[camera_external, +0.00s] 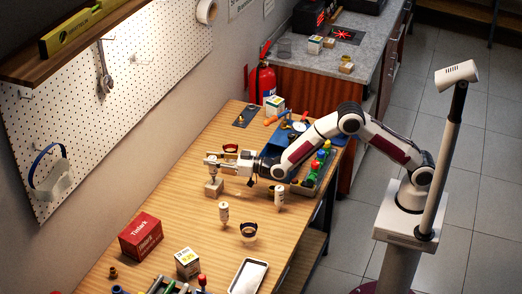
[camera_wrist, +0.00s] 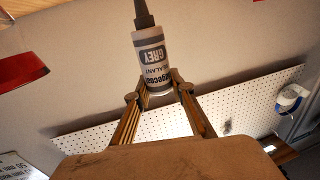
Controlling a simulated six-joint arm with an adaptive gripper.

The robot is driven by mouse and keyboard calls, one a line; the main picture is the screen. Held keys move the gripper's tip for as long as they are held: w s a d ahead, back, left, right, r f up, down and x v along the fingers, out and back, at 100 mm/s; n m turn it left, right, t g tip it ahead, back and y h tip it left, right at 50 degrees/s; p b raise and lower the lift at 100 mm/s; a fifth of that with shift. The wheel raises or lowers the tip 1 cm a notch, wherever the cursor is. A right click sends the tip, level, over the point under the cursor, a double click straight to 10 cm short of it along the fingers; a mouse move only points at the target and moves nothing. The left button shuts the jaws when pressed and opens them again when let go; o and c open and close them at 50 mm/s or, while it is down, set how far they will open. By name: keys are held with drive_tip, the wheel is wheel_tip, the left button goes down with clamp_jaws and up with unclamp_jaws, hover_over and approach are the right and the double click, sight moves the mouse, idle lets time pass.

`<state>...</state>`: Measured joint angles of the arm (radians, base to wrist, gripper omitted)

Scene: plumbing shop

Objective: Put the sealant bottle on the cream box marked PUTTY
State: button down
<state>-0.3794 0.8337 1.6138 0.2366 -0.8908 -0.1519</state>
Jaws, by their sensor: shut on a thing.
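The sealant bottle (camera_wrist: 152,60) has a dark nozzle and a pale label reading GREY SEALANT. In the wrist view, the fingertips of my gripper (camera_wrist: 158,88) are closed on its lower part. In the external view, my gripper (camera_external: 221,163) reaches left over the workbench, and the bottle (camera_external: 211,164) is small at its tip. A small tan-cream box (camera_external: 213,188) lies just below the bottle; its marking is not legible, so I cannot tell that it is the PUTTY box. Whether bottle and box touch is unclear.
Small white bottles (camera_external: 223,212) and (camera_external: 279,197) stand on the bench (camera_external: 165,205) nearby. A dark ring-shaped thing (camera_external: 249,231), a red box (camera_external: 141,236) and a white-yellow box (camera_external: 187,262) stand nearer the front. The pegboard wall (camera_external: 130,85) is at left.

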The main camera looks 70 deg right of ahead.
drive_tip(key=shift+f, duration=0.1)
drive_tip(key=c, duration=1.7)
unclamp_jaws()
drive_tip(key=shift+s+d, duration=0.4)
drive_tip(key=shift+s, duration=1.55)
drive_tip(key=shift+s+d, duration=0.35)
drive_tip(key=shift+s, duration=1.65)
drive_tip(key=shift+s+d, duration=0.4)
drive_tip(key=shift+s, duration=1.55)
